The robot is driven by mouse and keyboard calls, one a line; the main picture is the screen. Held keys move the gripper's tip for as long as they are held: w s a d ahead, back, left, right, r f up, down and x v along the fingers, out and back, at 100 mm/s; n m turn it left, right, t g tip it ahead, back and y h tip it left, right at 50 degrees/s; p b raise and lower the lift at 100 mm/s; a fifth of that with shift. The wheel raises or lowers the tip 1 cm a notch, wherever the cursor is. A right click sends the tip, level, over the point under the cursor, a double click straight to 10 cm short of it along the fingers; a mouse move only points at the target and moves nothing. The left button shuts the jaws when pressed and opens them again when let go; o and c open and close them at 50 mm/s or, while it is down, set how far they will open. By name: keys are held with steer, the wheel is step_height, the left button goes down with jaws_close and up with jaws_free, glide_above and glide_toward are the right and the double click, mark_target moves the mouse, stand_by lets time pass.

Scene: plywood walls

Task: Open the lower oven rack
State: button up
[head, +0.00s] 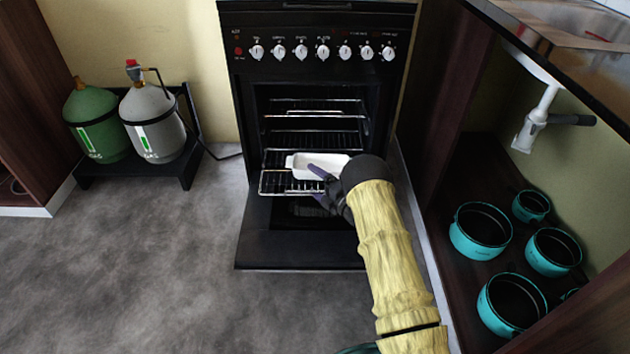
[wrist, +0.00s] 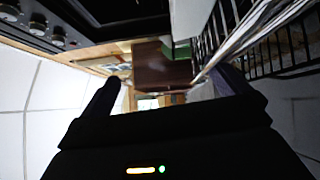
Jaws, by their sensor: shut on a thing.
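The black oven (head: 240,110) stands at the back with its door (head: 300,250) folded down flat. The lower rack (head: 275,183) is a wire shelf that sticks out of the oven over the open door. A white rectangular dish (head: 300,172) sits on it, partly hidden by my gripper. My gripper (head: 318,186), with purple fingers, is at the rack's front edge and shut on it; the exact contact is hard to make out. In the wrist view, rack wires (wrist: 240,35) run by the right finger of my gripper (wrist: 168,92).
The upper rack (head: 315,113) is inside the oven. Green (head: 97,125) and grey (head: 152,125) gas bottles stand on a low black stand at left. Several teal pots (head: 480,232) sit in the open cabinet at right. The floor (head: 150,260) left of the door is clear.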

steer(key=shift+s+d+r+p, duration=0.1)
steer(key=shift+s+d+r, duration=0.1)
steer(key=shift+d, duration=0.3)
steer(key=shift+s+d+r+p, duration=0.1)
steer(key=shift+s+d+r, duration=0.1)
steer(key=shift+d, duration=0.25)
steer(key=shift+s+d+r+p, duration=0.1)
steer(key=shift+d+r, duration=0.1)
steer(key=shift+d, duration=0.3)
steer(key=shift+p+v, duration=0.35)
steer(key=shift+v, duration=1.05)
steer(key=shift+s+d, duration=0.15)
steer(key=shift+s, duration=0.5)
steer(key=c, duration=1.4)
steer(key=shift+s+d+f, duration=0.55)
steer(key=shift+s, duration=0.1)
steer(key=shift+c, duration=0.2)
steer(key=shift+r+p, duration=2.35)
steer(key=shift+r, duration=0.4)
steer(key=shift+d, duration=0.1)
